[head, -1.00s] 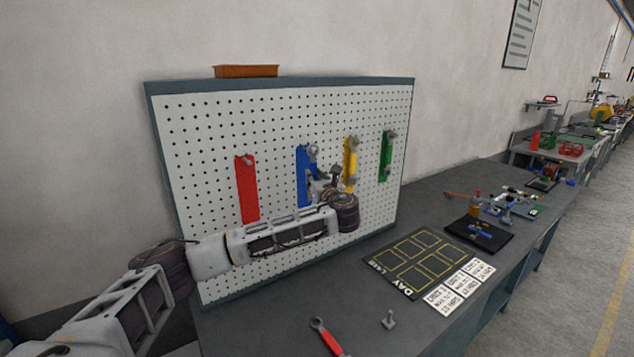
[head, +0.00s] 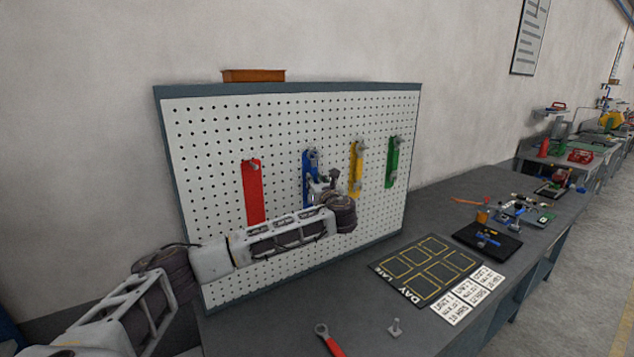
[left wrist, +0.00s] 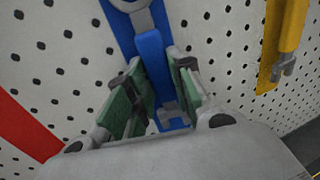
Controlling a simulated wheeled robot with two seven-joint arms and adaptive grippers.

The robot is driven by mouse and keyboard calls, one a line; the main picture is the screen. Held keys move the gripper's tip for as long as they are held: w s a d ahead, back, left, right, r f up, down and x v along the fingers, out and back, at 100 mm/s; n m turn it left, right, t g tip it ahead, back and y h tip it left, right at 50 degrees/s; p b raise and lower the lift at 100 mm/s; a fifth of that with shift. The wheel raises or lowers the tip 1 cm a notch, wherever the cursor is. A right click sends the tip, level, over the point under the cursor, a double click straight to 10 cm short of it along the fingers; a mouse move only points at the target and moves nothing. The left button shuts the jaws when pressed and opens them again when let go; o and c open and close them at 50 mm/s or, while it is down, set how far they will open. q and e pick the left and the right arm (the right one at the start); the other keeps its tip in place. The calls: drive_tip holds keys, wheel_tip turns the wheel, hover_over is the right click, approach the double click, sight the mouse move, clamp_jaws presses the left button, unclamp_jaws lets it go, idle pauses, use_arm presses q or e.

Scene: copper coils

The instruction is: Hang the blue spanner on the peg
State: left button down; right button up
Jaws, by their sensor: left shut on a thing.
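The blue spanner (left wrist: 151,58) has a blue handle with grey ends and stands upright in front of the blue strip (head: 308,195) on the pegboard. Its ring end (head: 313,155) is at the top of that strip, at peg height. I cannot tell whether the ring is around the peg, which is hidden. My left gripper (head: 325,182) is shut on the handle; its green-padded fingers (left wrist: 152,92) stand on either side of it in the left wrist view. My right gripper is not in view.
A yellow spanner (head: 356,168) and a green spanner (head: 393,160) hang to the right. The red strip (head: 253,195) has a bare peg; a red spanner (head: 330,340) lies on the bench (head: 270,335) near a loose grey peg-like part (head: 395,328). A dark mat (head: 425,265) lies at right.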

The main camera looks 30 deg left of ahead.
use_arm(q)
drive_tip(key=shift+w+a+f, duration=0.1)
idle(0.4)
idle(0.4)
drive_tip(key=c, duration=1.2)
unclamp_jaws()
drive_tip(key=shift+o, duration=0.2)
drive_tip(key=v, duration=1.2)
